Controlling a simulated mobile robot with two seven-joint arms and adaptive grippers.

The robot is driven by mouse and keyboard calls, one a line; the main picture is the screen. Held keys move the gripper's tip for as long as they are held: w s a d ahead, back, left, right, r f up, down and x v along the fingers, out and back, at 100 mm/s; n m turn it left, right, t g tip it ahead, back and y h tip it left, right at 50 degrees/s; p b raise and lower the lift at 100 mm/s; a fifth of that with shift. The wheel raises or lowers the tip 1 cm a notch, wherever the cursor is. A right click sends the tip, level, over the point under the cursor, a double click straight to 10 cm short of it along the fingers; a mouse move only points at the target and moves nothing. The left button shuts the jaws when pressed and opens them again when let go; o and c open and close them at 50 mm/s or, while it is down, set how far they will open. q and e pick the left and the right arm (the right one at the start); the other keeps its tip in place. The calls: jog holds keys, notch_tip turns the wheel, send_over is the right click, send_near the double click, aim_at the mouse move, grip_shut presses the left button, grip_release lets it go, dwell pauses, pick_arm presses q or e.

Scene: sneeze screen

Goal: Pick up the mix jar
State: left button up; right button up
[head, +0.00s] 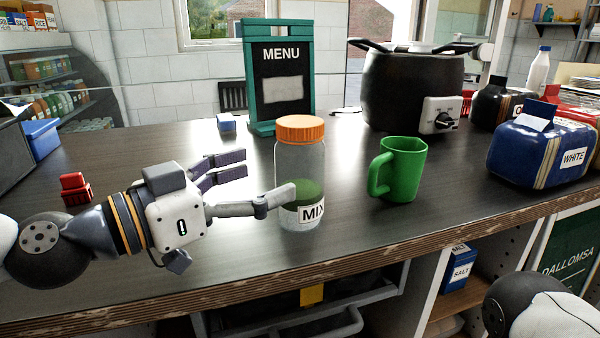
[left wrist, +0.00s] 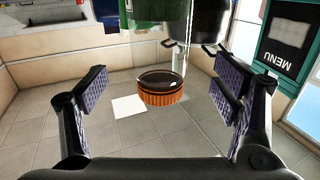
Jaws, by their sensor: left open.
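The mix jar (head: 299,165) stands upright on the counter. It is clear, with an orange lid, green contents low inside and a MIX label. My left gripper (head: 266,180) is open just left of the jar, its fingers pointing at it. One finger overlaps the front of the jar in the head view; the other fingers are at its left, farther back. In the left wrist view the orange lid (left wrist: 161,98) shows upside down between the spread fingers (left wrist: 158,98). I cannot tell whether any finger touches the jar. My right gripper is not in view.
A green mug (head: 405,168) stands close right of the jar. A menu board (head: 280,85) is behind it, and a black pot (head: 412,85) is at the back right. A blue WHITE container (head: 530,150) is at the right. The counter's front edge (head: 330,260) is near.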

aim_at(283, 144)
pick_arm(q)
jog(key=x, duration=0.7)
jog(key=shift+w+d, duration=0.25)
jog(key=shift+a, duration=0.1)
jog(key=c, duration=1.4)
jog(key=shift+r, duration=0.25)
jog(key=shift+c, duration=0.2)
notch_tip(283, 144, up, 3)
jog(key=shift+r+p, duration=0.1)
jog(key=shift+p, duration=0.3)
jog(key=s+a+r+p, duration=0.1)
jog(key=s+r+p, duration=0.1)
jog(key=s+r, duration=0.2)
jog(key=s+a+r+p, duration=0.1)
jog(key=s+r, duration=0.4)
jog(key=s, duration=0.5)
jog(key=shift+a+p, duration=0.25)
jog(key=shift+p, duration=0.45)
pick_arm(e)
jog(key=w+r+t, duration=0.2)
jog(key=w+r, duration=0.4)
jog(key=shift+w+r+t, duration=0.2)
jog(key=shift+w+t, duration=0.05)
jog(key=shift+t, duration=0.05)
pick_arm(q)
jog(key=shift+w+r, duration=0.1)
jog(key=shift+r, duration=0.05)
